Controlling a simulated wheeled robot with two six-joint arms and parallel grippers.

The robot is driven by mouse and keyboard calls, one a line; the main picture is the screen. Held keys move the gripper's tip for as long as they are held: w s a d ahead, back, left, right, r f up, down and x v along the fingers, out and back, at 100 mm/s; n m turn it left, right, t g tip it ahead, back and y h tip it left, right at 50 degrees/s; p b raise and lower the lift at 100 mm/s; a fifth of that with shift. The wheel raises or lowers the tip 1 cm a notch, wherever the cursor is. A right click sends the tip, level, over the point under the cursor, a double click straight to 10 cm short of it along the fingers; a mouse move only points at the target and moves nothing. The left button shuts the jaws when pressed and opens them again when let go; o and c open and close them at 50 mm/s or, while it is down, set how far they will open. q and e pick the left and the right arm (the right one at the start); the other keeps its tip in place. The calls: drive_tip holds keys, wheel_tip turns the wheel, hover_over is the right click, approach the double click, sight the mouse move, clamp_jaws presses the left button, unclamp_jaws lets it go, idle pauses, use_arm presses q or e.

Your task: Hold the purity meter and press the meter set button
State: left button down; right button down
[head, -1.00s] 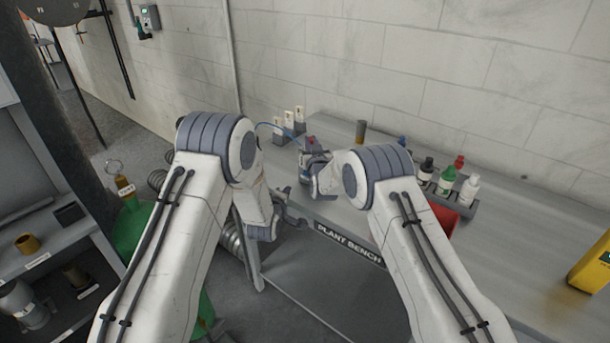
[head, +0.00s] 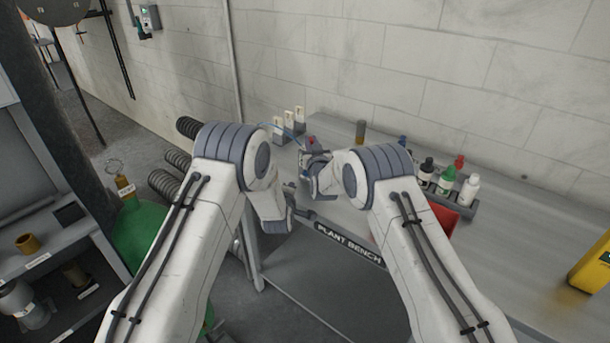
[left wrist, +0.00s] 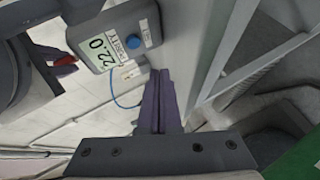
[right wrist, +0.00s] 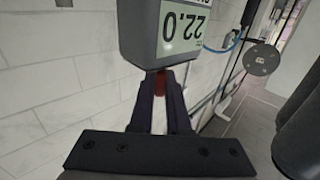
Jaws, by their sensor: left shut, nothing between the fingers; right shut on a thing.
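The purity meter is a grey box whose screen reads 22.0; in the left wrist view the meter (left wrist: 103,27) is at the top, with a round blue button (left wrist: 146,33) beside the screen. In the right wrist view the meter (right wrist: 142,38) stands beyond my right fingertips. My right gripper (right wrist: 160,80) is shut on the meter's red part (right wrist: 160,88). My left gripper (left wrist: 159,75) is shut and empty, its tips below the button in that view and apart from it. In the head view my right gripper (head: 311,172) partly hides the meter, and my left gripper (head: 308,214) is at the bench front.
The plant bench (head: 520,240) runs along the block wall. A rack (head: 462,207) of small bottles stands to the right of my right arm, with a red tray (head: 444,217) in front. A yellow case (head: 592,262) is at the far right. A blue cable (left wrist: 125,104) hangs near the meter.

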sight(304, 175)
use_arm(q)
drive_tip(key=shift+w+d, duration=0.65)
drive_tip(key=shift+w, duration=0.25)
drive_tip(key=shift+w+d, duration=0.6)
drive_tip(key=shift+w, duration=0.3)
drive_tip(key=shift+w+d, duration=0.1)
idle(0.7)
drive_tip(key=shift+w+d, duration=0.15)
drive_tip(key=shift+w, duration=0.05)
drive_tip(key=shift+w+d, duration=0.3)
drive_tip(key=shift+w, duration=0.2)
idle(0.8)
idle(0.3)
drive_tip(key=shift+s+a, duration=0.55)
drive_tip(key=shift+s, duration=0.3)
drive_tip(key=shift+s+a, duration=0.75)
drive_tip(key=shift+s, duration=0.3)
drive_tip(key=shift+s+a, duration=0.7)
drive_tip(key=shift+s, duration=0.3)
